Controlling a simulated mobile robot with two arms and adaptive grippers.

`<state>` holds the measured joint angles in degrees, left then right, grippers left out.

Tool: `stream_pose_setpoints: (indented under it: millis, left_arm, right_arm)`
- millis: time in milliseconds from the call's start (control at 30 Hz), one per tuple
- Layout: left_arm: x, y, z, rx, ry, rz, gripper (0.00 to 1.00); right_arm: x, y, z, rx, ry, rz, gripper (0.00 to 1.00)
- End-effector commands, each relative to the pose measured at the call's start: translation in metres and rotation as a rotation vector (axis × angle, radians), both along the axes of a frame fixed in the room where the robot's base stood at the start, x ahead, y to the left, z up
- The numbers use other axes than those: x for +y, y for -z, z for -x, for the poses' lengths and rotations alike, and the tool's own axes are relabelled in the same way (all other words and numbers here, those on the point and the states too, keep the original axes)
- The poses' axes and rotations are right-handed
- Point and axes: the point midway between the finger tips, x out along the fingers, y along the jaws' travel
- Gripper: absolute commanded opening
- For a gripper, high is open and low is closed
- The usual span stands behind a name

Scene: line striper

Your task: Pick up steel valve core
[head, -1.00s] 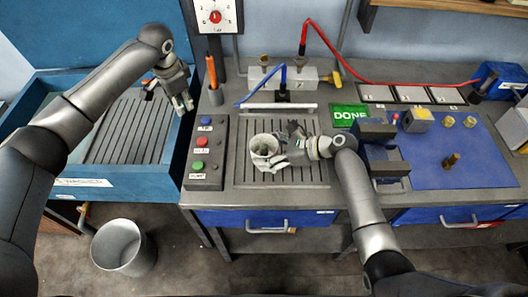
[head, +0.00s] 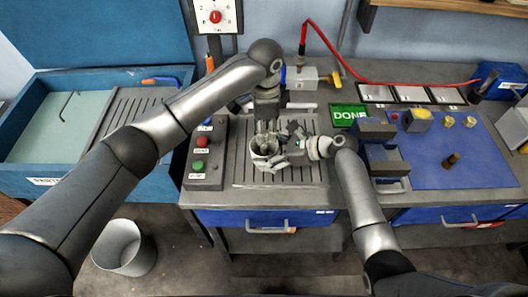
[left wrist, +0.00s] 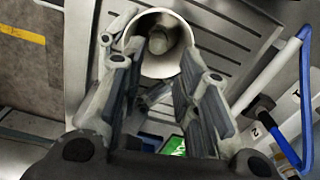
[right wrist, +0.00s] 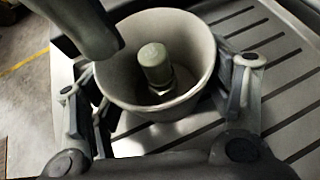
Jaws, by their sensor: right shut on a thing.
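The steel valve core (right wrist: 155,65), a greyish cylinder with a rounded top, stands inside a pale round cup (right wrist: 198,55) in the right wrist view. It also shows inside the cup in the left wrist view (left wrist: 158,42). My right gripper (head: 282,160) is shut on the cup, one finger at each side, over the slotted tray. My left gripper (head: 267,138) points down just above the cup. In the left wrist view its fingers (left wrist: 155,68) are spread apart with nothing between them, their tips near the cup's rim.
A button box (head: 204,160) stands left of the slotted tray (head: 310,178). A green DONE plate (head: 348,116), grey blocks (head: 378,150) and a blue mat (head: 440,168) with small brass parts lie to the right. A blue bin (head: 60,125) is at left.

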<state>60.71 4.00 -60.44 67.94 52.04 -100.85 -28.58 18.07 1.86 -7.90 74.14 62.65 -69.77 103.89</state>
Motion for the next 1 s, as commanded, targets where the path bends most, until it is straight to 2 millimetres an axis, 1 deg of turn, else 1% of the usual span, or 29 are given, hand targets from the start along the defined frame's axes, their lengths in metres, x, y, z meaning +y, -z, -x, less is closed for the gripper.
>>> stream_pose_setpoints:
  millis: [33,100,267,500,600,867,1000]
  left_arm:
    - [0.000,0.008,0.000,0.002,-0.001,-0.001,0.30]
    - [0.000,0.015,0.000,0.001,-0.001,0.000,0.30]
    - [0.001,0.026,0.001,0.001,0.000,0.000,0.30]
    - [0.004,0.061,0.005,0.003,-0.002,-0.002,0.30]
    - [0.004,0.072,0.005,0.003,-0.002,-0.002,0.30]
    - [0.004,0.074,0.004,0.001,-0.001,-0.001,0.30]
    - [0.004,0.074,0.004,0.001,-0.002,-0.001,0.12]
  right_arm:
    - [0.000,0.001,0.001,0.002,0.000,0.002,0.60]
    - [0.000,0.001,0.001,0.002,0.000,0.001,0.60]
    - [0.000,0.001,0.001,0.002,-0.001,0.000,0.60]
    - [0.001,0.001,0.001,0.001,-0.002,0.001,0.60]
    - [0.001,0.000,0.001,0.001,-0.002,0.000,0.60]
    - [0.000,0.000,0.000,0.000,0.000,0.000,0.60]
    - [0.000,0.000,0.000,0.000,0.001,0.000,0.60]
